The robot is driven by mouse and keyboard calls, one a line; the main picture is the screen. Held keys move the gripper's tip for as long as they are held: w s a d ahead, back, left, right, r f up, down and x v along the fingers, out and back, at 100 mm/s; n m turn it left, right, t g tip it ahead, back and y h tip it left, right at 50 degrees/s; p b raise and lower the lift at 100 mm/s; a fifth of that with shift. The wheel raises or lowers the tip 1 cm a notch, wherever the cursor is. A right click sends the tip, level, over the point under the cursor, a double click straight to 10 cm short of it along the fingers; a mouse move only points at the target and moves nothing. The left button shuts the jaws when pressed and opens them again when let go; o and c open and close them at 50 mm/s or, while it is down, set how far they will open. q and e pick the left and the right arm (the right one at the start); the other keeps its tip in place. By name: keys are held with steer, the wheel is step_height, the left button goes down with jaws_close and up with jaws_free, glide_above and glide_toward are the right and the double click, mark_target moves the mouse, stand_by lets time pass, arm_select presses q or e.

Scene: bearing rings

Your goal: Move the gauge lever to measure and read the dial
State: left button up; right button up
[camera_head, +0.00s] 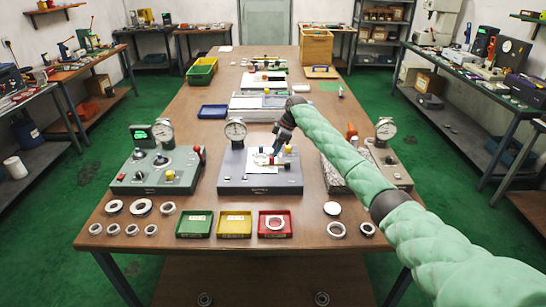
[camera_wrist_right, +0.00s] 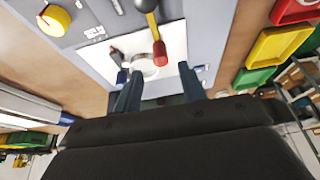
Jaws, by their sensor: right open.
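The middle gauge station is a grey block (camera_head: 260,182) with a round white dial (camera_head: 236,130) on a post at its back left. The needle is too small to read. A white plate on the block shows in the right wrist view (camera_wrist_right: 172,45), with a metal ring (camera_wrist_right: 145,66) on it. A lever with a yellow shaft and red tip (camera_wrist_right: 159,52) reaches over the plate. My right gripper (camera_head: 277,151) is low over the block; in its wrist view the fingers (camera_wrist_right: 158,84) are open, with the red tip just beyond their gap, apparently not gripped. My left gripper is not in view.
A green gauge station (camera_head: 150,185) stands left, and a beige one (camera_head: 394,172) right, partly behind my arm. Green (camera_head: 194,224), yellow (camera_head: 234,224) and red (camera_head: 266,233) trays line the front; a ring lies in the red one. Loose rings (camera_head: 140,207) lie on both sides.

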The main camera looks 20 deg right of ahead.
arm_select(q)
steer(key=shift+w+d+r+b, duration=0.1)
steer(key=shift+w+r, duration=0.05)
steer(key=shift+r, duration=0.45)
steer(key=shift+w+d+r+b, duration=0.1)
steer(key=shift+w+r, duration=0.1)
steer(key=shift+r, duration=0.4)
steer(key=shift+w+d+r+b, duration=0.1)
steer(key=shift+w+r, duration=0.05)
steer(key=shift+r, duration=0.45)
arm_select(e)
steer(key=shift+v, duration=1.4)
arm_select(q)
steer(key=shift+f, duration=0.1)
